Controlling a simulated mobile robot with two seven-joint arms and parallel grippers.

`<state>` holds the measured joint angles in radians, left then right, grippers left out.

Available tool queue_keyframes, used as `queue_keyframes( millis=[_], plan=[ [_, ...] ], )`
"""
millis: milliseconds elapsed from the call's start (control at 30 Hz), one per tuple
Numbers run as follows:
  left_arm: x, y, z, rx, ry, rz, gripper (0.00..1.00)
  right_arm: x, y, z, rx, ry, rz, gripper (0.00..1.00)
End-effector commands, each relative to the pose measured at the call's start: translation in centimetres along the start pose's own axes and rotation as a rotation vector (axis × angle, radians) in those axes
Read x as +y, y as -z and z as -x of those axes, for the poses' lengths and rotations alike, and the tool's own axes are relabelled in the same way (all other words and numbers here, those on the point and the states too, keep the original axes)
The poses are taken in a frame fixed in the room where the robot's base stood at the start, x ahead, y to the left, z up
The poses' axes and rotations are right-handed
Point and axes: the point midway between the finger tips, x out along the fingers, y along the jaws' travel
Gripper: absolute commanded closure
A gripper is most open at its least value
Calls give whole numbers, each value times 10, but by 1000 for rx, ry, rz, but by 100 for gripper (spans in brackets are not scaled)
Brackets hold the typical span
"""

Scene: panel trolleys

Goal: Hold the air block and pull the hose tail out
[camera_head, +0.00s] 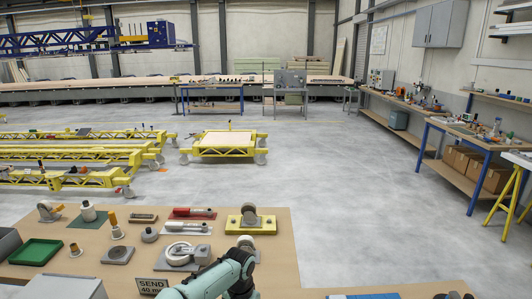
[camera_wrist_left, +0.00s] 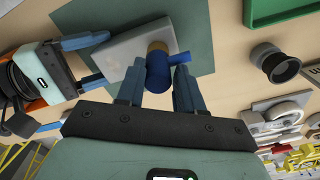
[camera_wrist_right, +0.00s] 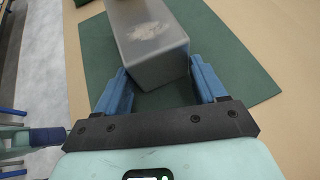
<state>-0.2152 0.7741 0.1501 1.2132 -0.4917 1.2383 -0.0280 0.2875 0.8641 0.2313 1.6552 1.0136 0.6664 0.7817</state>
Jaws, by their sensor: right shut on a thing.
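The air block (camera_wrist_right: 150,45) is a grey block with a pale worn patch, standing on a dark green mat (camera_wrist_right: 235,85) in the right wrist view. My right gripper (camera_wrist_right: 158,88) is shut across it, one blue finger on each side. The blue hose tail (camera_wrist_left: 158,72) with a side stub projects from that fitting. My left gripper (camera_wrist_left: 157,88) is open, with fingers on either side of the hose tail, apart from it.
A dark cup-shaped part (camera_wrist_left: 280,67) stands near the left gripper. Yellow trolleys (camera_head: 222,144) stand beyond.

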Motion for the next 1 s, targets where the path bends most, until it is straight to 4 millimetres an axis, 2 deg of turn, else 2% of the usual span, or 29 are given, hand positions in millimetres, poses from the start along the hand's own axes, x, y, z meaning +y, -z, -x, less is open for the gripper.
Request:
queue_keyframes(
  millis=[33, 367, 1000],
  plan=[
    [6, -4, -12, -21, -16, -2, 100, 1, -3, -1, -9, -3, 2, 66],
    [6, -4, -12, -21, -16, -1, 100, 2, -4, -1, -10, -4, 2, 66],
    [6, -3, 4, -19, -12, -5, 100, 1, -4, -1, -9, -1, 0, 66]
  ],
)
